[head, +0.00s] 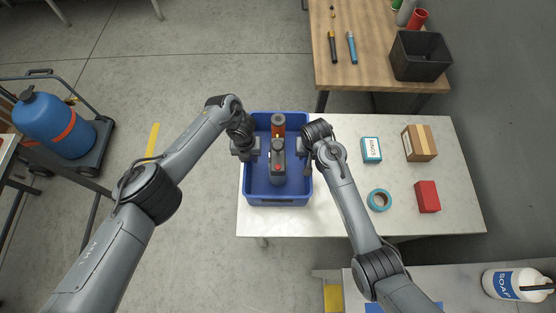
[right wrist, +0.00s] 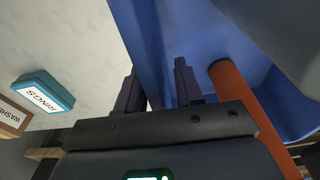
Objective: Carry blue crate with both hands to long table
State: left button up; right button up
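The blue crate (head: 277,201) stands on the left part of the white-topped table (head: 340,215). In it are an orange-red cylinder (head: 278,120) and a grey device with a dark top (head: 278,165). My left gripper (head: 246,150) is at the crate's left rim; its fingers are hidden, so its opening is unclear. My right gripper (right wrist: 158,88) is at the right rim. In the right wrist view its two fingers stand apart, one outside and one inside the crate's wall (right wrist: 150,35), with space between them. I cannot see contact on both faces.
Right of the crate lie a RINGS box (head: 371,150), a cardboard box (head: 419,143), a teal tape roll (head: 379,200) and a red box (head: 427,197). A wooden table (head: 375,75) with a black bin (head: 420,55) adjoins behind. Floor (head: 200,60) is open to the left.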

pick_arm(q)
jog(key=shift+f, duration=0.1)
grip_shut()
pick_arm(e)
grip_shut()
dwell(1.2)
